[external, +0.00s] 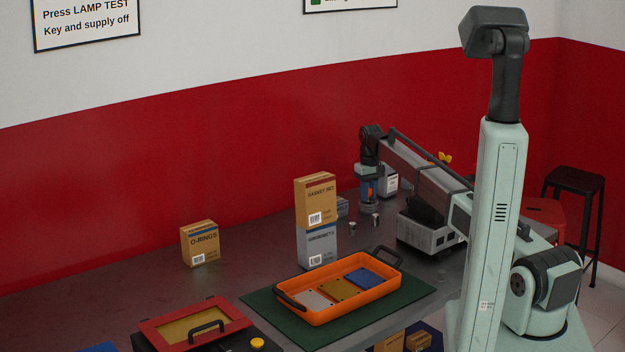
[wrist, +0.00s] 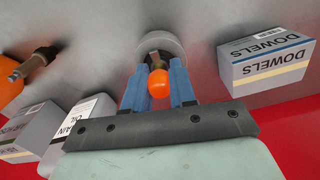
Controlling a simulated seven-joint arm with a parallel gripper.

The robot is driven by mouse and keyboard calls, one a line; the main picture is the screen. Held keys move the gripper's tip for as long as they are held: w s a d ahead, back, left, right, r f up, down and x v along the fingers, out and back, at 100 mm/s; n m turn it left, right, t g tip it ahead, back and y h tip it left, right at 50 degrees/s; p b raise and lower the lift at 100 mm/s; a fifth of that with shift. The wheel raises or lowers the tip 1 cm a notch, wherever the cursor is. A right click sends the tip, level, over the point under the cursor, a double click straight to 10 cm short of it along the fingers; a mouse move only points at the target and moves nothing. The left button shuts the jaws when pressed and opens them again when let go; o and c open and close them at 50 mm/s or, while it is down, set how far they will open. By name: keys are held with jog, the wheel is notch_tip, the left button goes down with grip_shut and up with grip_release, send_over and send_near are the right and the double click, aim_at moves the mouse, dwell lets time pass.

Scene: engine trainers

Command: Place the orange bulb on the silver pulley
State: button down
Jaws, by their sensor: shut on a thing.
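My gripper (wrist: 158,76) has blue fingers and is shut on the orange bulb (wrist: 158,86), with one finger on each side of it. The bulb's brass-coloured base shows just beyond the glass in the wrist view. The silver pulley (wrist: 173,45), a round grey disc, lies right beyond the bulb and fingertips. In the external view my gripper (external: 369,188) points down at the table's far end, directly above the pulley (external: 369,209). I cannot tell whether the bulb touches the pulley.
A DOWELS box (wrist: 268,66) stands close at right in the wrist view; other boxes (wrist: 80,128) and an orange thing with a metal end (wrist: 28,66) are at left. Stacked boxes (external: 316,215) and an orange tray (external: 322,316) stand nearer in the external view.

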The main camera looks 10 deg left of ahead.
jog(key=shift+f, duration=0.1)
jog(key=c, duration=0.9)
grip_release()
notch_tip(320, 180, up, 12)
jog(key=shift+r, duration=0.15)
